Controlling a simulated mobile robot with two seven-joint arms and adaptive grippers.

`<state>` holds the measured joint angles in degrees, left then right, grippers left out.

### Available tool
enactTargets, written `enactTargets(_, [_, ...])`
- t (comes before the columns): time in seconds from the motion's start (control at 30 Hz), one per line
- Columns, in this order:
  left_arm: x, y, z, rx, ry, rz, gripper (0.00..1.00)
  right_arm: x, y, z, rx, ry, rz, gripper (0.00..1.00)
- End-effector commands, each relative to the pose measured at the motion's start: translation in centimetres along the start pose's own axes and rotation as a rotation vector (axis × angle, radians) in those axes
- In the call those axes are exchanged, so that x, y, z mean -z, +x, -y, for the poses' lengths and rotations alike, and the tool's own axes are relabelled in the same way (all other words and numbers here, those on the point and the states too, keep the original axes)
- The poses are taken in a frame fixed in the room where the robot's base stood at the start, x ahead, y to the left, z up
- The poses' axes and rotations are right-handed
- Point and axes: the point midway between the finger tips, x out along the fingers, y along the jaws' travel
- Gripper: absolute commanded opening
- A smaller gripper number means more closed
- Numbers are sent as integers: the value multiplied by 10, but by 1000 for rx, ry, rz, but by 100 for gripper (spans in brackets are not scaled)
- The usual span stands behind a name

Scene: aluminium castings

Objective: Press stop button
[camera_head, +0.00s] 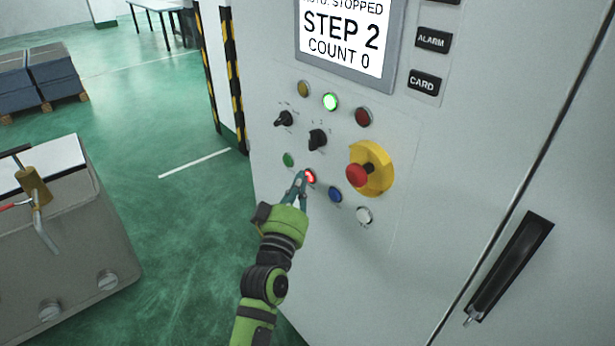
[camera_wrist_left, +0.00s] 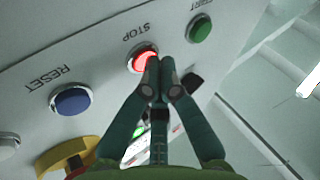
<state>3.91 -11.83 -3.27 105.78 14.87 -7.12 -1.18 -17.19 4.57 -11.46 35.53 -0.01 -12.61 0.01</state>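The stop button (camera_head: 311,176) is a small red button, lit, in the lower row on the white control panel. In the left wrist view the lit stop button (camera_wrist_left: 143,58) sits under the word STOP, seen upside down. My left gripper (camera_head: 303,176) is at the panel with its fingertips right by the stop button. In the left wrist view its fingertips (camera_wrist_left: 162,66) are together with nothing between them, overlapping the button's edge. I cannot tell whether they touch it. My right gripper is not in view.
A green button (camera_head: 288,159) and a blue reset button (camera_head: 335,194) flank the stop button. A red emergency stop (camera_head: 357,173) on a yellow collar is to the right. Above are black switches (camera_head: 317,139) and a screen (camera_head: 345,35) reading STOPPED, STEP 2, COUNT 0.

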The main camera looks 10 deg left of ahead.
Motion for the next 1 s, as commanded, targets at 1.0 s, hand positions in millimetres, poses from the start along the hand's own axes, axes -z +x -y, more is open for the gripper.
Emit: enactTargets(1.0, [22,-30,10,0,-12,-4,0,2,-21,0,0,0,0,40])
